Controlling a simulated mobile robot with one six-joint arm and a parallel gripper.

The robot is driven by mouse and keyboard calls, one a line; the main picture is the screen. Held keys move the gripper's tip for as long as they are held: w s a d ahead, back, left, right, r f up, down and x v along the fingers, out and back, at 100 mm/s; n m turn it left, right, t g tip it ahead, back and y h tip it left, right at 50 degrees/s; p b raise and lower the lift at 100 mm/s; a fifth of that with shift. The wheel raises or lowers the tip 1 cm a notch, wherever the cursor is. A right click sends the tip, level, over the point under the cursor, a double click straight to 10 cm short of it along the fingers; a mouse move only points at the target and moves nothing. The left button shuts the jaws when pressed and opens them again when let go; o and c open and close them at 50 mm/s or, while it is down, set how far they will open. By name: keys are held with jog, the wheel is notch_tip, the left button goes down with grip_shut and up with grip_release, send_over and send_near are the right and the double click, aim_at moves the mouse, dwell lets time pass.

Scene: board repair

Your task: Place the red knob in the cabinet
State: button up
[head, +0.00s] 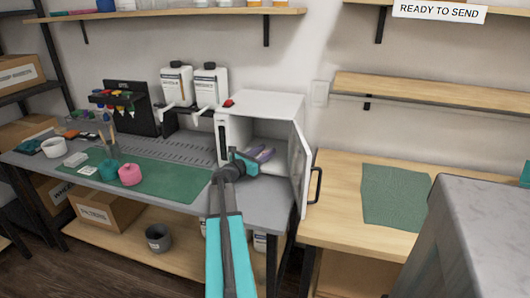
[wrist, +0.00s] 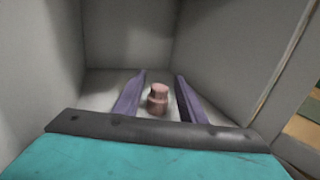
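The white cabinet (head: 272,104) stands on the right end of the grey workbench with its door (head: 303,172) swung open. My gripper (head: 264,153) reaches into the cabinet's opening in the head view. In the wrist view, my gripper (wrist: 161,80) has its two purple fingers spread apart inside the cabinet. The dull red knob (wrist: 158,99) stands upright between the fingers, with a gap on either side, and appears to rest on the cabinet floor. The gripper's front edge covers the floor nearest the camera. The knob is hidden in the head view.
A green mat (head: 165,176) with a pink roll (head: 130,174) lies left on the bench. White bottles (head: 177,86) stand left of the cabinet. The open door, with its dark handle (head: 316,185), stands close to the right of my arm. A wooden table (head: 335,220) is further right.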

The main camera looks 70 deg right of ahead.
jog(key=shift+a+r, duration=0.1)
jog(key=shift+r, duration=0.05)
jog(key=v, duration=1.2)
dwell(0.6)
